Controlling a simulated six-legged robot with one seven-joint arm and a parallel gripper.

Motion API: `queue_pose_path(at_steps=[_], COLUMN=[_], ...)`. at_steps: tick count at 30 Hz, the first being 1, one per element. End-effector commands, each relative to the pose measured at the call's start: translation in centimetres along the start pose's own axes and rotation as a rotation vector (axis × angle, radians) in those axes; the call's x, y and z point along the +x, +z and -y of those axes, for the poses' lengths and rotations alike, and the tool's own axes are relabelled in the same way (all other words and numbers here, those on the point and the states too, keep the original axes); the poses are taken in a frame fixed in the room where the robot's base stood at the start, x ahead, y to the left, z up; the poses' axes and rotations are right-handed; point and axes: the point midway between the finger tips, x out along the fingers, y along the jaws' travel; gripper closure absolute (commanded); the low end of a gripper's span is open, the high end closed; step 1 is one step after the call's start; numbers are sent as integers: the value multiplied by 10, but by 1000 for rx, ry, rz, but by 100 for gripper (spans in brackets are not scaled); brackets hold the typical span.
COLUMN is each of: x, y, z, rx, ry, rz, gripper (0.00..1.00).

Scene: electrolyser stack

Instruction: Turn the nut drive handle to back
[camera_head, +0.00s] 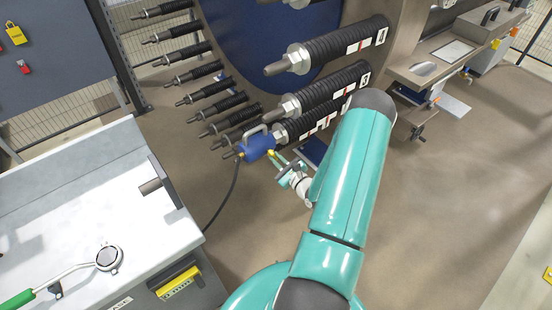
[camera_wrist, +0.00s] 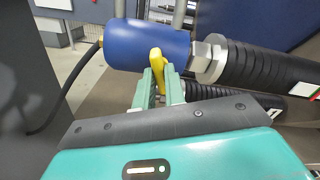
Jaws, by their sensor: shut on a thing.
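The nut drive is a blue cylinder (camera_head: 258,146) with a grey carrying loop on top, fitted at the end of a black-sleeved tie rod. In the wrist view the blue drive (camera_wrist: 148,45) lies across the upper part, beside a metal hex nut (camera_wrist: 209,57). Its handle is a short yellow lever (camera_wrist: 157,58) on the side facing me. My gripper (camera_wrist: 160,82) has its green fingers on both sides of the lever, shut on it. In the head view my gripper (camera_head: 282,163) is just right of the drive; its fingertips are small there.
Several black-sleeved rods (camera_head: 330,45) stick out from the stack around the drive. A black hose (camera_head: 224,196) runs from the drive down toward the workbench (camera_head: 60,240). A green-handled wrench (camera_head: 60,280) lies on the bench. Open floor lies to the right.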

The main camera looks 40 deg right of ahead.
Motion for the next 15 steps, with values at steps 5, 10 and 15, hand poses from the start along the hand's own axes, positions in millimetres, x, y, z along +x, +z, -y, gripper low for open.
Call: queue_pose_path(at_steps=[5,10,15], x=[0,0,0], y=[0,0,0], z=[0,-1,0], rx=[-87,-309,-401], ry=[0,1,-1], rz=[1,1,0], gripper=[100,100,100])
